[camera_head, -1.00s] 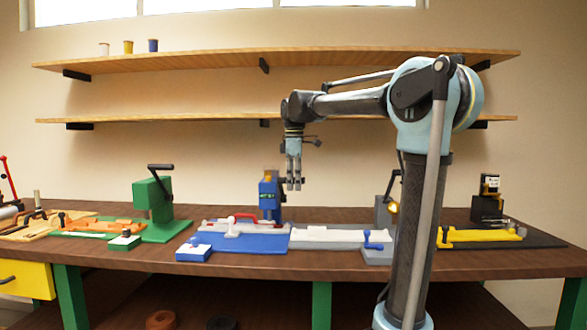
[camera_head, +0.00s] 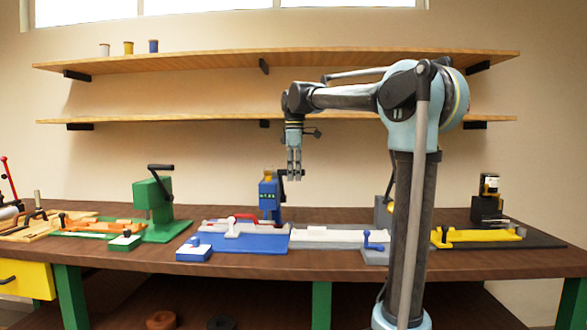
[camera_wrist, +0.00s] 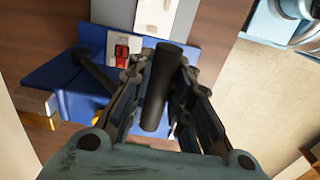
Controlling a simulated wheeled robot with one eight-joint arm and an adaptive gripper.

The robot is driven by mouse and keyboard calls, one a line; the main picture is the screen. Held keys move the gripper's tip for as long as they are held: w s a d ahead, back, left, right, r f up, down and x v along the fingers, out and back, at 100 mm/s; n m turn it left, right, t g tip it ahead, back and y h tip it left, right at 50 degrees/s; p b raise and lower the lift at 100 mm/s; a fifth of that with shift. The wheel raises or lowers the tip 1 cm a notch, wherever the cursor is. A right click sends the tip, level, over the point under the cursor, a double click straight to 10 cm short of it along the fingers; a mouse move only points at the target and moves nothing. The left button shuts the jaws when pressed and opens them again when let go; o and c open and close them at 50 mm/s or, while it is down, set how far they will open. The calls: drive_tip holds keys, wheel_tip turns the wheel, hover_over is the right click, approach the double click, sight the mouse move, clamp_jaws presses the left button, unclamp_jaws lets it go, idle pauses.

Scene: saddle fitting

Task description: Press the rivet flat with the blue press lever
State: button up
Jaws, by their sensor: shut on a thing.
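The blue press (camera_head: 268,200) stands at the back middle of the bench. Its dark lever handle (camera_head: 298,173) reaches toward my gripper (camera_head: 293,177), which points down just right of the press head. In the wrist view the black lever handle (camera_wrist: 162,88) lies between the two fingers of my gripper (camera_wrist: 158,80), which are shut on it. The rivet cannot be made out in either view.
The blue mat (camera_head: 250,242) in front of the press carries a strip and a red-handled clamp (camera_head: 240,217). A green press (camera_head: 153,195) stands to the left, a black one (camera_head: 487,205) far right. Two shelves (camera_head: 200,121) hang behind.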

drive_tip(key=shift+w+r, duration=0.3)
drive_tip(key=shift+w, duration=0.15)
drive_tip(key=shift+w+r, duration=0.4)
drive_tip(key=shift+w, duration=0.15)
drive_tip(key=o, duration=0.3)
drive_tip(key=shift+w+r, duration=0.2)
drive_tip(key=shift+w, duration=0.1)
drive_tip(key=o, duration=0.5)
drive_tip(key=shift+r, duration=0.1)
drive_tip(key=shift+r, duration=2.9)
